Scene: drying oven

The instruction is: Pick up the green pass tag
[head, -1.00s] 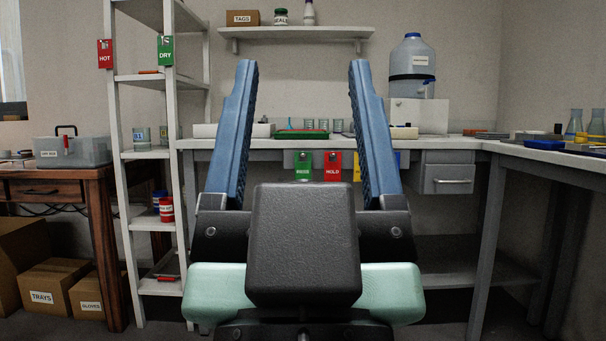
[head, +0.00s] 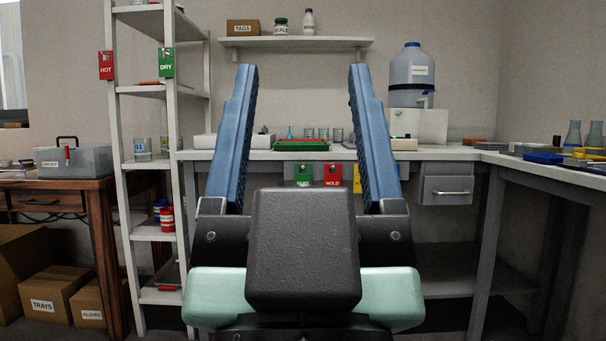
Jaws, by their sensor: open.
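A small green tag (head: 303,174) hangs at the front edge of the back bench, seen between my fingers. Its lettering is too small to read for sure. A red HOLD tag (head: 333,174) hangs just right of it. A yellow tag (head: 357,179) is farther right, partly hidden by my right finger. My gripper (head: 302,70) is open and empty, its two blue fingers spread wide. The green tag appears well beyond the gripper, with nothing touching it.
A white shelf rack (head: 145,162) stands left, with a red HOT tag (head: 106,66) and a green DRY tag (head: 166,62) on its posts. The bench (head: 440,155) holds a green tray (head: 302,145), glassware and a water jug (head: 411,72). A wooden table (head: 98,215) is far left.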

